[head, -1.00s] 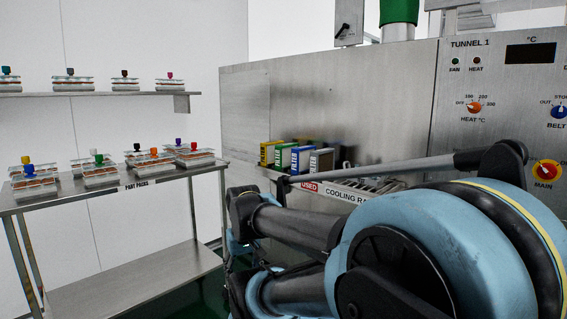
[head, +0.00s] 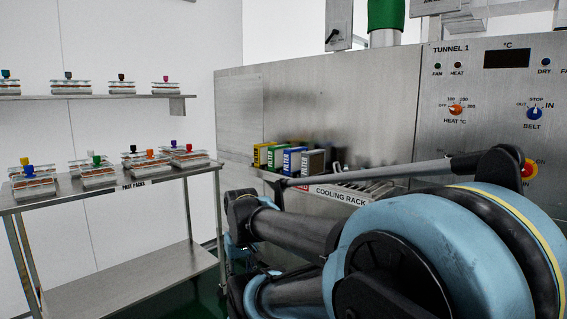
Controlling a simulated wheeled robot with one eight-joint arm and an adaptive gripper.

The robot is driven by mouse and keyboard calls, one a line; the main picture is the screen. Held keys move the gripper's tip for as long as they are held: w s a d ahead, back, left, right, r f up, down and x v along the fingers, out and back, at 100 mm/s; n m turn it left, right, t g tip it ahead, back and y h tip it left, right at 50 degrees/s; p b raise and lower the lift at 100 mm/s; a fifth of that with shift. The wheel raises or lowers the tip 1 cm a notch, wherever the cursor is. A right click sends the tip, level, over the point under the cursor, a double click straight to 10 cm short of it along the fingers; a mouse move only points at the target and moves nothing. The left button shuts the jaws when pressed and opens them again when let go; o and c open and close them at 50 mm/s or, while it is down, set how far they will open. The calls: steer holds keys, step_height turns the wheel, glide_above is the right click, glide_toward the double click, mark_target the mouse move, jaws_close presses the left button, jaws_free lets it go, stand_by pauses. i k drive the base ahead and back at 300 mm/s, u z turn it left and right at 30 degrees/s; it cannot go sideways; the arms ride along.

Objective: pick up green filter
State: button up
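The green filter (head: 276,157) is a boxy cartridge standing upright in a row on a narrow shelf against the metal machine. A yellow filter (head: 262,154) stands to its left. A blue filter (head: 291,161) and a grey filter (head: 313,162) stand to its right. All are small in the head view, with dark lettered faces. My arm fills the lower right of the view, in front of and below the shelf. My gripper's fingers cannot be made out, and the filters stand clear of my visible arm links.
A cooling rack (head: 350,190) lies right of the filters, partly behind my arm. The tunnel machine (head: 385,110) rises behind, with knobs at right. A metal table (head: 110,191) with part packs stands at left, under a wall shelf (head: 100,97).

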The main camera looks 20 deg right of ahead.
mark_target(275, 154)
steer(key=k, duration=1.05)
steer(key=u, duration=0.4)
steer(key=i, duration=1.95)
steer(key=z, duration=0.4)
